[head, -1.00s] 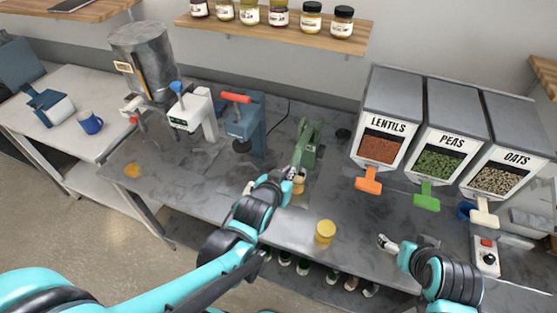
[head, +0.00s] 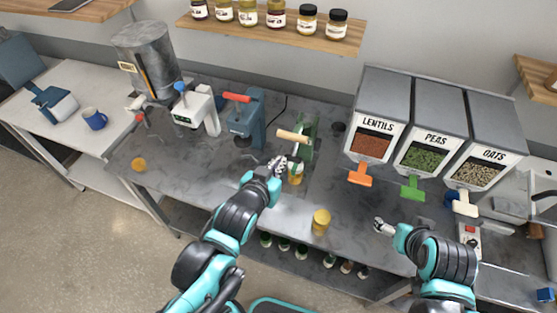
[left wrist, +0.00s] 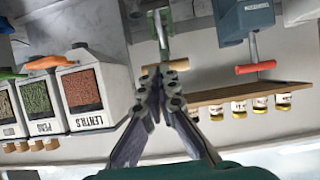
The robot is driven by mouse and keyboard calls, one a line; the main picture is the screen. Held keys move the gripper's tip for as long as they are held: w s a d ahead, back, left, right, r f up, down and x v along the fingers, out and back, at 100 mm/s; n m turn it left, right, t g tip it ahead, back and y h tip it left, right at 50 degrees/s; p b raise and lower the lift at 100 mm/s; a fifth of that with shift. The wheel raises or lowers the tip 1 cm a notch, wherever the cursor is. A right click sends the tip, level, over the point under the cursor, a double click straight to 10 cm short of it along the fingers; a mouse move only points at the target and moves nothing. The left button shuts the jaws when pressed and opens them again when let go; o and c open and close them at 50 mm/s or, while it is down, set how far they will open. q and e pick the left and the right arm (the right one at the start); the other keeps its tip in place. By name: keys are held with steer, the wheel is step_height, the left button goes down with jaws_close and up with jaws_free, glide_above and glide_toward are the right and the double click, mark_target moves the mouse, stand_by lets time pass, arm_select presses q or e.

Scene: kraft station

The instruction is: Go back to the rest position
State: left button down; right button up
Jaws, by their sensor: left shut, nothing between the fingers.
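My left gripper (head: 279,166) is over the middle of the grey worktop, just left of the green lever press (head: 306,140). Its fingers are together and empty, and they also show closed in the left wrist view (left wrist: 162,82). The press's wooden handle (head: 293,136) is just above the gripper in the head view; in the left wrist view the handle (left wrist: 165,67) lies beyond the fingertips, and I cannot tell the gap. A yellow jar (head: 296,178) stands beneath the press, partly hidden. My right gripper (head: 382,226) is above the worktop at the right; its finger state is too small to tell.
Another yellow-topped jar (head: 321,221) stands near the worktop's front edge. A blue press with a red handle (head: 237,98) and a white machine (head: 196,110) stand left. Lentils, peas and oats dispensers (head: 368,146) stand right. A wooden shelf (head: 282,33) holds several jars above.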

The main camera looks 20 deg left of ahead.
stand_by(0.5)
arm_select(q)
steer(key=s+a+f+g+b, duration=0.1)
steer(key=s+f+g+b, duration=0.2)
steer(key=f+b, duration=0.6)
steer(key=s+a+f+g+b, duration=0.2)
steer(key=s+f+g+b, duration=0.1)
steer(key=f+b, duration=0.7)
step_height(320, 180, down, 3)
steer(key=shift+s+r+n+y, duration=0.2)
steer(key=shift+s+n+y, duration=0.1)
steer(key=shift+s, duration=0.6)
